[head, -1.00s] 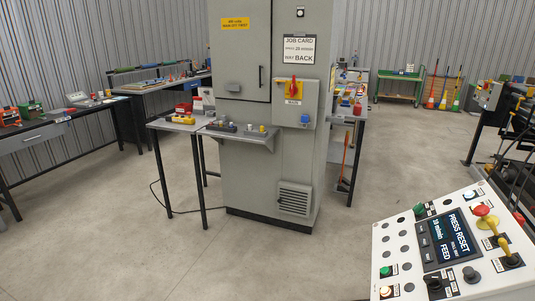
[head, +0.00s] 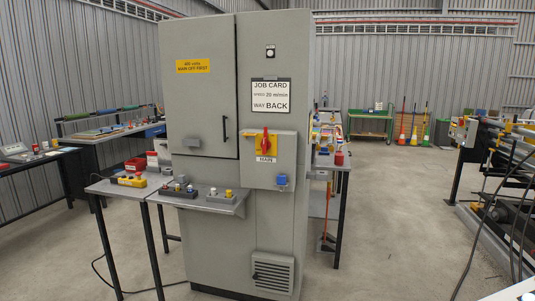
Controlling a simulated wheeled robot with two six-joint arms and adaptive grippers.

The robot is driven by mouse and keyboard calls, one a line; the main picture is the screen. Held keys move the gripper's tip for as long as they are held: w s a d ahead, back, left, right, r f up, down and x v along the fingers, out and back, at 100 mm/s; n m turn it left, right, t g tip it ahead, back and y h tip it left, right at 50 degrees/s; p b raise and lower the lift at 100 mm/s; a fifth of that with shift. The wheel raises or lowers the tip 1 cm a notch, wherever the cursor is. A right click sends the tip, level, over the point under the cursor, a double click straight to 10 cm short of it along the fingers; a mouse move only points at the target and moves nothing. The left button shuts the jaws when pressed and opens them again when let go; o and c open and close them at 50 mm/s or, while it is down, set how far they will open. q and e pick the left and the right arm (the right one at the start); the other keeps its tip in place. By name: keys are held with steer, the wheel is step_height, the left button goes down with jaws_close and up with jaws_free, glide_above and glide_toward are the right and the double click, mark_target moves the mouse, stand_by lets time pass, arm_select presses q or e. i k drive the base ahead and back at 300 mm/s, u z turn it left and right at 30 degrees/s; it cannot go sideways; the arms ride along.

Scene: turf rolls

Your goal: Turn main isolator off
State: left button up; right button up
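The main isolator (head: 265,142) is a red rotary handle on a yellow plate, with a label reading MAIN below it. It sits on a grey box (head: 257,176) on the front of the tall grey cabinet (head: 208,117). The red handle points roughly upright. A blue part (head: 282,180) is on the lower right of the same box. Neither of my grippers is in the head view.
A grey shelf (head: 231,207) with small switches juts from the cabinet front, beside a side table (head: 101,188) holding a yellow pendant (head: 130,181). Machinery (head: 497,165) with a hanging cable stands at right. Floor before the cabinet's right side is clear.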

mark_target(265, 145)
steer(key=u, duration=0.05)
steer(key=k, duration=0.4)
steer(key=u, duration=0.15)
steer(key=i, duration=1.65)
steer(key=z, duration=0.45)
